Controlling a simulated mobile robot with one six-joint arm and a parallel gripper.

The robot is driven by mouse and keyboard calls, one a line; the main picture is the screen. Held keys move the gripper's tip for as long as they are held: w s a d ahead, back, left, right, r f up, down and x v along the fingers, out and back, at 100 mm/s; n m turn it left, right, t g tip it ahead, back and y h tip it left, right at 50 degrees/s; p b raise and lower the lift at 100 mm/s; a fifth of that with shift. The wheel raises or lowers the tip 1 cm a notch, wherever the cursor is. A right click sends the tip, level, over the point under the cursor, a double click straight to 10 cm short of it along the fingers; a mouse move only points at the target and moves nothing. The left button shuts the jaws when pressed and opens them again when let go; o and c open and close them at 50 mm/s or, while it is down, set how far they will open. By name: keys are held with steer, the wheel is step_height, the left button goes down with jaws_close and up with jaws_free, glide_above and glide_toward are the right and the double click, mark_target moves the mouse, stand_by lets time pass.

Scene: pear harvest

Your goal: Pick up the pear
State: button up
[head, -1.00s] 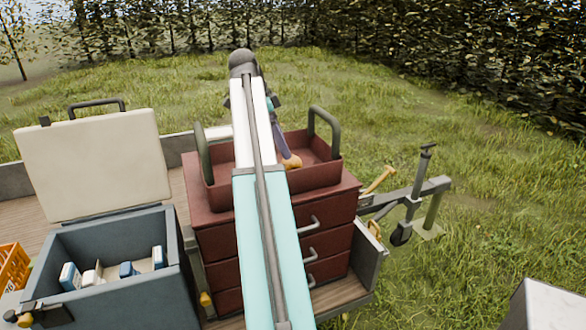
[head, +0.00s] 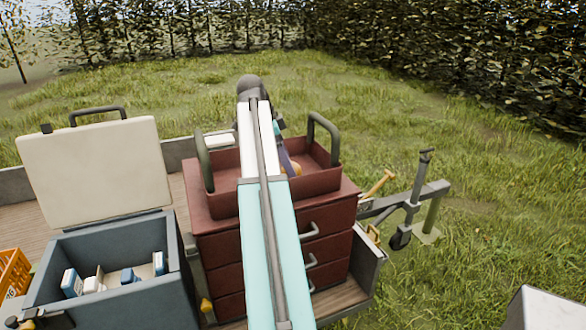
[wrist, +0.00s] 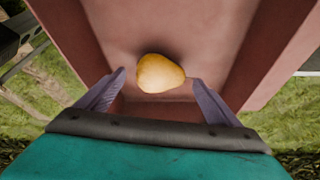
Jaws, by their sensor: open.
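The yellow pear (wrist: 160,73) lies in the red tray (head: 322,178), on its floor. In the wrist view it sits between the tips of my two purple fingers, with a gap on each side. My gripper (wrist: 157,77) is open and reaches down into the tray. In the head view only a small part of the pear (head: 297,169) shows beside a purple finger (head: 287,160); my arm hides much of the tray's left part.
The tray has upright dark handles (head: 324,124) and stands on a red drawer cabinet (head: 330,248). An open cooler (head: 105,303) with cartons stands to the left. A metal hitch (head: 405,205) is on the right, with grass beyond.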

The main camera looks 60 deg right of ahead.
steer(key=shift+p+x, duration=0.4)
steer(key=shift+x, duration=1.2)
steer(key=c, duration=1.3)
steer(key=shift+o, duration=0.2)
steer(key=shift+r, duration=0.15)
steer(key=shift+r+b, duration=1.25)
steer(key=shift+r, duration=3.65)
